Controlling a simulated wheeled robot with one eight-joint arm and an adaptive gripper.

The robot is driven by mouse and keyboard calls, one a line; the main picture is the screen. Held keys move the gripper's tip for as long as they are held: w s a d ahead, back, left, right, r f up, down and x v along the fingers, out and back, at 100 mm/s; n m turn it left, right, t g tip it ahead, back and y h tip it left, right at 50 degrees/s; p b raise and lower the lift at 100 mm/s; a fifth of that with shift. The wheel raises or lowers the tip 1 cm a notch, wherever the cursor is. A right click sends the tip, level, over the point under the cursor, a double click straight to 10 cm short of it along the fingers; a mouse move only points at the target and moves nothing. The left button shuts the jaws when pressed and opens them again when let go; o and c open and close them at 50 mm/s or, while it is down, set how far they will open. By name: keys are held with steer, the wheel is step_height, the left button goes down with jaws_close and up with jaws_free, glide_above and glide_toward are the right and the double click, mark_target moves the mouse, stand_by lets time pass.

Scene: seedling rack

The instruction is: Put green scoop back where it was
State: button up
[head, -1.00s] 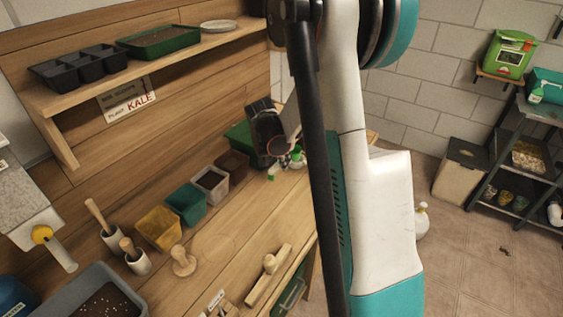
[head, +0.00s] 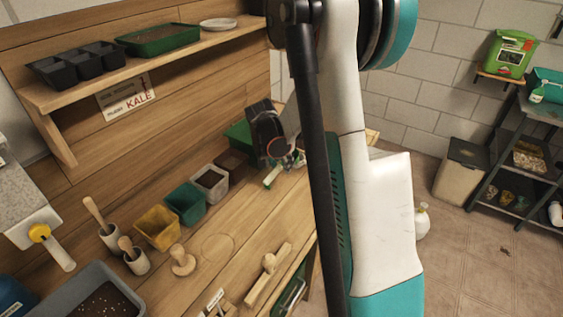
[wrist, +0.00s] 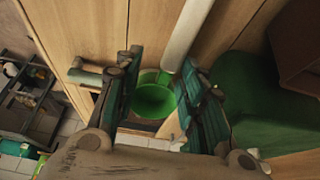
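The green scoop (wrist: 154,97) shows in the wrist view as a round green bowl between my gripper's fingers, near the bench edge. A pale handle (wrist: 188,32) runs up from beside it. In the head view a small pale and green piece (head: 272,177) shows just below my gripper (head: 287,165); it looks like the same scoop. In the wrist view my gripper (wrist: 160,68) has its two fingers clearly apart, on either side of the scoop. No grip on it is visible. A faint round outline (head: 217,247) lies on the bare bench top.
Yellow (head: 157,228), teal (head: 187,204), grey (head: 210,184) and brown pots line the bench's back. A wooden stamp (head: 182,262) and a wooden float (head: 268,274) lie in front. A green tray (wrist: 257,100) is right of my gripper in the wrist view.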

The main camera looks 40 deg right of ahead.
steer(key=shift+r, duration=0.1)
steer(key=shift+r+p, duration=0.3)
steer(key=shift+p, duration=0.05)
steer(key=p+v, duration=0.3)
steer(key=v, duration=0.9)
steer(key=shift+r+p, duration=0.25)
steer(key=shift+p, duration=0.1)
